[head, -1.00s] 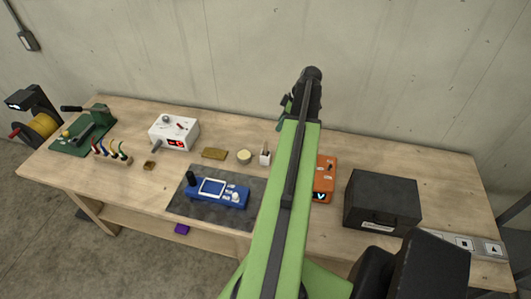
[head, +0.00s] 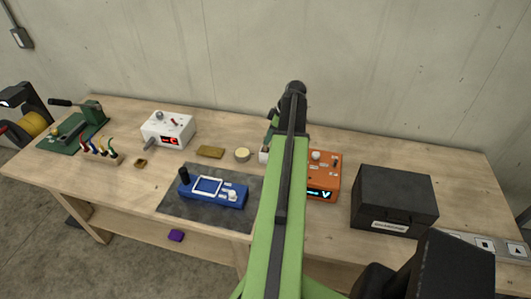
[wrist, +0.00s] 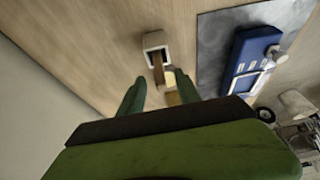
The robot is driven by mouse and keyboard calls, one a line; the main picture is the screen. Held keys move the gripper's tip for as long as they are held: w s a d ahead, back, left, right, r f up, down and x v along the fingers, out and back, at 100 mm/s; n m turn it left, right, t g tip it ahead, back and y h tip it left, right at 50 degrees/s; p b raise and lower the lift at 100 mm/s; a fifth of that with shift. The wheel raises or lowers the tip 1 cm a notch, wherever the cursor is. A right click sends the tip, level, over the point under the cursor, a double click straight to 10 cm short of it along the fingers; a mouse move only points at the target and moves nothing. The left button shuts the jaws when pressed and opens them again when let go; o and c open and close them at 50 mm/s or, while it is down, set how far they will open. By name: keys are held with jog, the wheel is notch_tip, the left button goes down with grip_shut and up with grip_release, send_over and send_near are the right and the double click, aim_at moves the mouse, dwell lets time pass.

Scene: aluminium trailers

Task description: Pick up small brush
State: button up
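A small white cup (head: 263,155) stands on the bench, partly hidden behind my arm in the head view. In the wrist view the square cup (wrist: 154,40) shows with a brown stick-like thing, seemingly the small brush (wrist: 157,68), rising from it towards the camera. My gripper (wrist: 158,88) is open, its two green fingers apart on either side of the brush's near end, with nothing visibly held. In the head view, my gripper (head: 270,125) is just above the cup. The brush itself is hidden or too small to tell there.
An orange meter (head: 322,180) stands right of the cup and a round tin (head: 242,155) left of it. A blue device (head: 213,190) lies on a grey mat (head: 180,208) nearer the front. A black box (head: 394,200) stands to the right. The wall (head: 400,70) rises behind the bench.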

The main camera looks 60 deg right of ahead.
aim_at(265, 148)
jog(key=b+x, duration=0.4)
jog(key=x, duration=0.1)
jog(key=shift+s+d, duration=0.1)
jog(key=shift+s, duration=0.05)
jog(key=shift+r, duration=0.1)
grip_shut()
